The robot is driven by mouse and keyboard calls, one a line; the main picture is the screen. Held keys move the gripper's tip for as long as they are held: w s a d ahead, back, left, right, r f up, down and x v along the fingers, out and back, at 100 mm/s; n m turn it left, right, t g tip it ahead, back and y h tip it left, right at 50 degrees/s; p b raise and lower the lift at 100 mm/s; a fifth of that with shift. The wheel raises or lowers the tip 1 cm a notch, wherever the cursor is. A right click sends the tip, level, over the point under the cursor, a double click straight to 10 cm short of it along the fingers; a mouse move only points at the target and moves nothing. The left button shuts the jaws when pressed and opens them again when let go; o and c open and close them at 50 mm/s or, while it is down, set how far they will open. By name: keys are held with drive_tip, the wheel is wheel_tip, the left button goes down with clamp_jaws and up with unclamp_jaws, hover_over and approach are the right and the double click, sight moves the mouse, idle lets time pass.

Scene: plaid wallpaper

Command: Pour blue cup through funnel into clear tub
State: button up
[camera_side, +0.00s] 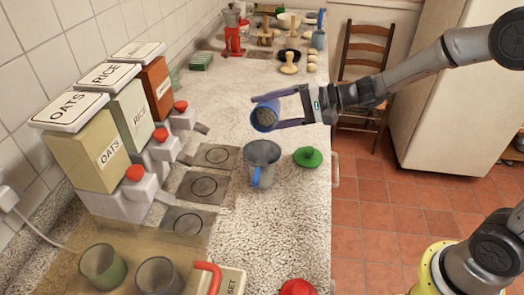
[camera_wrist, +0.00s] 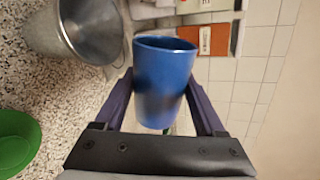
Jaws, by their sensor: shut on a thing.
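The blue cup (camera_side: 263,118) is between the purple fingers of my gripper (camera_side: 268,111), which is shut on it above the counter. In the side view the cup tilts, its mouth facing the camera, and grey-brown grainy contents show inside. The wrist view shows the cup's outer side (camera_wrist: 165,85) between my fingers. The grey metal funnel (camera_side: 262,152) stands below the cup and a little nearer the camera, its wide mouth up. It also shows in the wrist view (camera_wrist: 90,28).
Two cups (camera_side: 103,265) stand at the front left.

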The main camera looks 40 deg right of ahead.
sight(278, 117)
drive_tip(key=shift+s+a+r+n, duration=0.3)
drive_tip(key=shift+r+n, duration=0.1)
drive_tip(key=shift+r, duration=0.25)
drive_tip(key=shift+s+a+f+n+t+h, duration=0.15)
drive_tip(key=shift+f+n+t+h, duration=0.15)
drive_tip(key=shift+f+n+h, duration=0.25)
drive_tip(key=shift+s+a+r+n, duration=0.1)
drive_tip(key=shift+a+r+n, duration=0.05)
drive_tip(key=shift+r+n, duration=0.35)
drive_tip(key=shift+s+a+f+n+t, duration=0.1)
drive_tip(key=shift+s+f+n+t, duration=0.05)
drive_tip(key=shift+f+n+t, duration=0.35)
drive_tip(key=shift+s+a+n+h, duration=0.1)
drive_tip(key=shift+n+h, duration=0.15)
drive_tip(key=shift+s+a+r+n+t+h+p, duration=0.15)
drive_tip(key=shift+s+a+r+n+t+h, duration=0.1)
drive_tip(key=shift+n, duration=0.4)
drive_tip(key=shift+s+a+r+n+t+h+p, duration=0.15)
drive_tip(key=shift+s+a+n+t, duration=0.1)
drive_tip(key=shift+n, duration=0.4)
idle(0.7)
